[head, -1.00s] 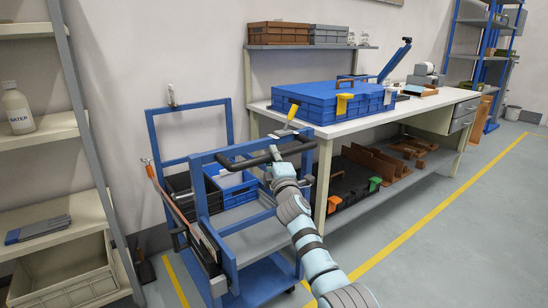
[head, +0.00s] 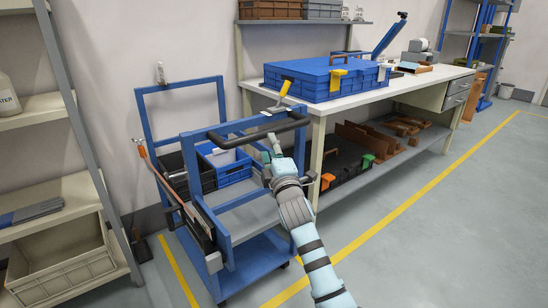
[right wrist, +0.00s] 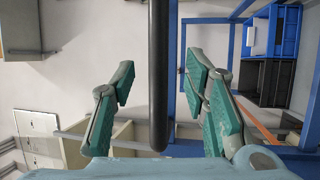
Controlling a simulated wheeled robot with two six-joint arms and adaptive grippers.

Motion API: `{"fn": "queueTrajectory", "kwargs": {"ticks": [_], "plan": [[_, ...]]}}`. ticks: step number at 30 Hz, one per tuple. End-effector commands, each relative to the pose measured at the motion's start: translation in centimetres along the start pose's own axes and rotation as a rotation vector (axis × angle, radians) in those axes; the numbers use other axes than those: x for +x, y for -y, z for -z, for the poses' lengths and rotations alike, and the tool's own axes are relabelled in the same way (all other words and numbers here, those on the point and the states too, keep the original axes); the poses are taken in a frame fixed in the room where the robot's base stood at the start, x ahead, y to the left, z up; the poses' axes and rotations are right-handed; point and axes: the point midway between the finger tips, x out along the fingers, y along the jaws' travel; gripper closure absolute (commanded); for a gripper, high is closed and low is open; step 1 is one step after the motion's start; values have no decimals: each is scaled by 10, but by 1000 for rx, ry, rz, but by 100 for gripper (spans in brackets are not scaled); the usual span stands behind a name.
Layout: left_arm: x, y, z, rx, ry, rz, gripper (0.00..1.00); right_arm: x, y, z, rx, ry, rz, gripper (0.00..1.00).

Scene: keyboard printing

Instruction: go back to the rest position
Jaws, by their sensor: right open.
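My right gripper (head: 268,152) is in the middle of the head view, just below the black handlebar (head: 260,133) of the blue cart (head: 245,270). In the right wrist view, the right gripper (right wrist: 162,82) has its two green-padded fingers spread wide, with nothing clamped between them. The black bar (right wrist: 158,60) runs upright in that picture, in the gap between the fingers and apart from both pads. I cannot tell how deep it lies between them. My left gripper is in neither view.
A blue bin (head: 228,168) sits in the cart. Shelving (head: 50,180) stands at left. The floor (head: 430,240) at right is clear.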

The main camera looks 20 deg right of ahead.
Motion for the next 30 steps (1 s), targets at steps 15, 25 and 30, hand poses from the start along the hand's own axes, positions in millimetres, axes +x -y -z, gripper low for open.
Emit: {"fn": "queueTrajectory", "kwargs": {"ticks": [15, 25, 30], "plan": [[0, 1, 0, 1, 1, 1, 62, -42, -1, 0, 1, 0, -2, 59], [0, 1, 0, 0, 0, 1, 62, -40, 6, 3, 228, -12, 8, 59], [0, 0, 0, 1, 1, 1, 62, -64, 160, -4, 746, 80, 302, 59]]}}
